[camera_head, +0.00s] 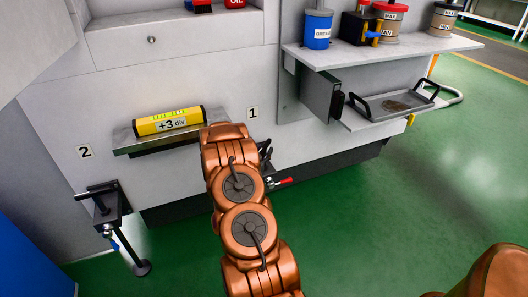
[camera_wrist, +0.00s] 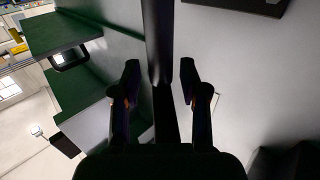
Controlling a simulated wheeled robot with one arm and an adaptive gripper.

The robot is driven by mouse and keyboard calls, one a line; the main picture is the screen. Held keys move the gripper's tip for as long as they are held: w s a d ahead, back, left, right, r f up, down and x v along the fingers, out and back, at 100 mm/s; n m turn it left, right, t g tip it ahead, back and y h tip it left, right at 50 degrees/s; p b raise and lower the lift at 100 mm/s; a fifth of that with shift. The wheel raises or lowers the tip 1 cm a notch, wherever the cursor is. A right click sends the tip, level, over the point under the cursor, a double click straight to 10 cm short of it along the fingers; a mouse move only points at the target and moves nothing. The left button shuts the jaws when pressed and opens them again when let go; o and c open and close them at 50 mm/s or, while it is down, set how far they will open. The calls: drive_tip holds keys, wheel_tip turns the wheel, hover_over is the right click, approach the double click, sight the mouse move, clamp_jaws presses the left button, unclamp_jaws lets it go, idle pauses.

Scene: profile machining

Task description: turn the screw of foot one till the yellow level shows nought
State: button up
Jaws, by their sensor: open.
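The yellow level (camera_head: 168,122) lies on a ledge of the machine and its label reads +3 div. Label 1 (camera_head: 253,113) is on the panel to its right. Foot one below that label is mostly hidden by my copper arm; a red-tipped lever (camera_head: 286,181) shows beside the arm. In the wrist view my gripper (camera_wrist: 159,66) is open, with a finger on each side of a dark upright bar (camera_wrist: 158,38). The bar looks like part of foot one. Gaps show on both sides of it near the fingertips. In the head view the gripper is mostly hidden behind the arm.
Foot two (camera_head: 103,206), with a dark T-handle and a blue lever, stands at left under label 2 (camera_head: 85,152). A shelf (camera_head: 425,43) with cans and a tray (camera_head: 361,110) jut out at the right. The green floor (camera_head: 400,220) is clear at right.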

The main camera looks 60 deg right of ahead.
drive_tip(key=shift+a, duration=0.1)
drive_tip(key=s+a, duration=0.2)
drive_tip(key=a, duration=0.9)
drive_tip(key=shift+s+a, duration=0.25)
drive_tip(key=shift+a, duration=0.05)
